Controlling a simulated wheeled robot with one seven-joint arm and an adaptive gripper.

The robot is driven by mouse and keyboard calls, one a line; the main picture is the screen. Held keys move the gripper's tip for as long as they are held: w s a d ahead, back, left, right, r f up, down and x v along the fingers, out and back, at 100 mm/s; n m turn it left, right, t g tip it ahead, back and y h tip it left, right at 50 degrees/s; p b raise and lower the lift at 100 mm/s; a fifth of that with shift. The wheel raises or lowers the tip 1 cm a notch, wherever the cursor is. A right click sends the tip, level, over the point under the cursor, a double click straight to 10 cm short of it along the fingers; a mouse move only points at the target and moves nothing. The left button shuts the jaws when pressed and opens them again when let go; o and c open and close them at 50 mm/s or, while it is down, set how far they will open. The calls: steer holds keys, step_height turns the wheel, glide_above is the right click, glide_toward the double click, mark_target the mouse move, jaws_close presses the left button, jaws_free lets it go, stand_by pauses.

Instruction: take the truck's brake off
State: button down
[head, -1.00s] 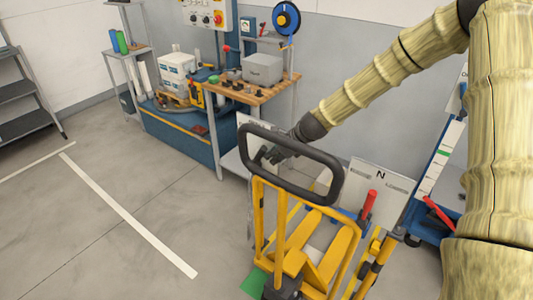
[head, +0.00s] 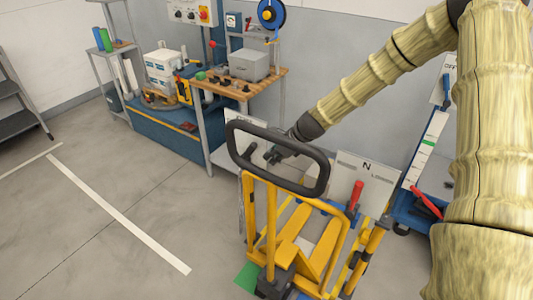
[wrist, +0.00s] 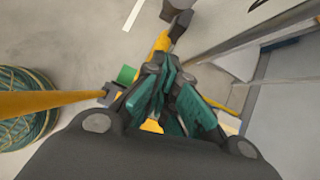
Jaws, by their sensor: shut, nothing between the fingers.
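The yellow pallet truck (head: 318,262) stands on the floor in the lower middle of the head view. Its black loop handle (head: 238,158) rises above the frame. A flat green piece (head: 247,274) lies low at the truck's left foot; it also shows in the wrist view (wrist: 126,74). I cannot tell for sure which part is the brake. My gripper (head: 270,157) appears within the handle's loop in the head view; whether it touches the handle is unclear. In the wrist view my gripper (wrist: 176,92) is shut and empty, its teal pads together above the truck.
A red lever (head: 355,195) stands before a plate marked N (head: 368,172). A workbench (head: 262,84) with a grey box is behind, left of the arm. A blue cart (head: 408,212) is at right. Open floor with a white line (head: 120,215) lies to the left.

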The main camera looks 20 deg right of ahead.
steer(key=b+v, duration=0.1)
steer(key=v, duration=0.8)
steer(key=shift+s+r+b, duration=0.25)
steer(key=shift+r+b, duration=0.05)
steer(key=shift+f, duration=0.1)
steer(key=shift+s+a+f+m+t+b, duration=0.4)
steer(key=shift+s+m+b, duration=0.35)
steer(key=shift+b, duration=1.05)
steer(key=shift+s+a+f+m+t+b, duration=0.25)
steer(key=shift+s+a+m+b, duration=0.5)
steer(key=shift+b, duration=1.1)
steer(key=shift+s+a+f+m+t+b, duration=0.4)
steer(key=shift+m+b, duration=0.5)
steer(key=shift+b, duration=0.9)
steer(key=shift+s+d+r, duration=0.1)
steer(key=shift+d+r, duration=0.05)
